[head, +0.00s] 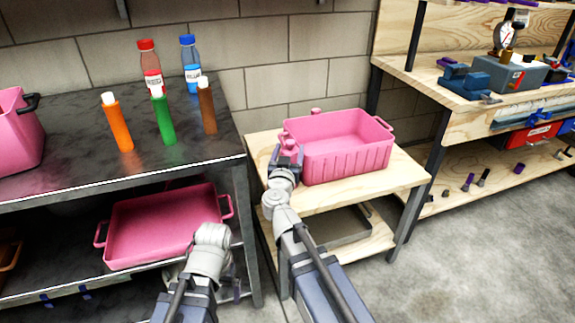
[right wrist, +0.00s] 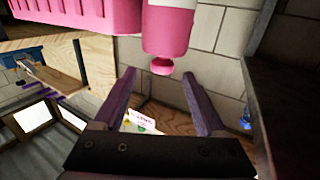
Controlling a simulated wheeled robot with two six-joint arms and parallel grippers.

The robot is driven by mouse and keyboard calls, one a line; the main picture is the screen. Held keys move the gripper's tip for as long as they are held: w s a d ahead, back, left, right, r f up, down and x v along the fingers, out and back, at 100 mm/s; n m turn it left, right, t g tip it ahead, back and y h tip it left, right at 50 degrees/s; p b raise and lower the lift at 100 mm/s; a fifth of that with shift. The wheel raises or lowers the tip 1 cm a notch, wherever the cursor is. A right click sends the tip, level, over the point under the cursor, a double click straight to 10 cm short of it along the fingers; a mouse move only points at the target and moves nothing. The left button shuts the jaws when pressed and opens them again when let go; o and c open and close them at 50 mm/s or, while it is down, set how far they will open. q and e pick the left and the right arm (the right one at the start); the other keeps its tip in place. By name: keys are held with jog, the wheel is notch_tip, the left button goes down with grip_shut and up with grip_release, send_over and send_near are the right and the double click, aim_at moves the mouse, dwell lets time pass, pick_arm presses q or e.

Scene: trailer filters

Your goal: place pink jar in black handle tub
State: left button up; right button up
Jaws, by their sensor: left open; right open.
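The pink jar with a white band and a small round knob (right wrist: 168,35) shows upside down in the right wrist view, just beyond the fingertips. In the head view only a small pink part of it (head: 284,136) shows, left of the middle tub and mostly hidden by my right gripper (head: 286,158). That gripper is open and empty, pointing at the jar. The pink tub with a black handle (head: 14,135) stands on the dark bench at the far left, partly cut off. My left gripper (head: 213,238) is low, before the bench's lower shelf; its fingers are mostly hidden behind its wrist.
Another pink tub (head: 335,160) stands on a small wooden table (head: 405,180), close to the jar. A third pink tub (head: 165,235) is on the lower shelf. Orange (head: 119,125), green (head: 163,120) and brown (head: 207,110) bottles stand on the bench, with two capped bottles behind.

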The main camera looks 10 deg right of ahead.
aim_at(291, 141)
jog(key=shift+f+x, duration=0.2)
jog(key=shift+x, duration=3.75)
jog(key=shift+a, duration=0.2)
grip_shut()
